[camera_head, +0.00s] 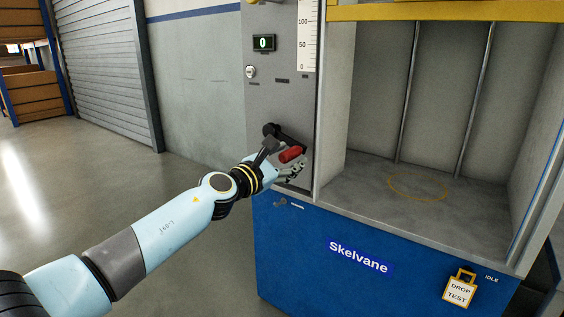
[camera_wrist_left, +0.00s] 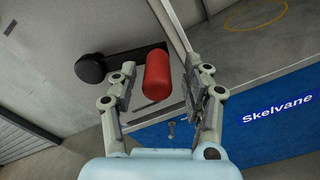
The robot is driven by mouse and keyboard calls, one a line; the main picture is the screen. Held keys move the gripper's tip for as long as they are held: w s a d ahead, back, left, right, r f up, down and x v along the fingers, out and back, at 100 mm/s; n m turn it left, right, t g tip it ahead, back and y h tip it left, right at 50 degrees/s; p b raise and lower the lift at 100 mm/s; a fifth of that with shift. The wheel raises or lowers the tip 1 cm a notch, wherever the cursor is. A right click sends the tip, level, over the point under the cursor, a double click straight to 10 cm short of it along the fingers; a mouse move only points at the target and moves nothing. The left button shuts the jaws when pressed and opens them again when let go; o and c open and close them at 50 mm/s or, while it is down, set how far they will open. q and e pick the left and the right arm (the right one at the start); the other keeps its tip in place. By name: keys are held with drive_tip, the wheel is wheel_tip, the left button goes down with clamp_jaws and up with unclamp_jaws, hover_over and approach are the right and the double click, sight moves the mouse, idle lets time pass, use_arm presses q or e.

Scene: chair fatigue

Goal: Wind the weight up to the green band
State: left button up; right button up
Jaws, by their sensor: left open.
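The winding crank has a black hub and arm (camera_wrist_left: 120,53) and a red handle (camera_head: 290,154) on the machine's grey front panel. My left gripper (camera_head: 292,170) is at the handle. In the left wrist view the red handle (camera_wrist_left: 157,75) stands between the two open fingers of my left gripper (camera_wrist_left: 162,90), with a gap visible on each side. A white scale (camera_head: 307,38) with 50 and 100 marks runs up the panel. The display (camera_head: 263,43) reads 0. The weight and the green band do not show. My right gripper is out of view.
The floor at left is clear up to the shutter (camera_head: 95,65).

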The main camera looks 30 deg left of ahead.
use_arm(q)
drive_tip(key=s, duration=0.7)
drive_tip(key=shift+a, duration=0.25)
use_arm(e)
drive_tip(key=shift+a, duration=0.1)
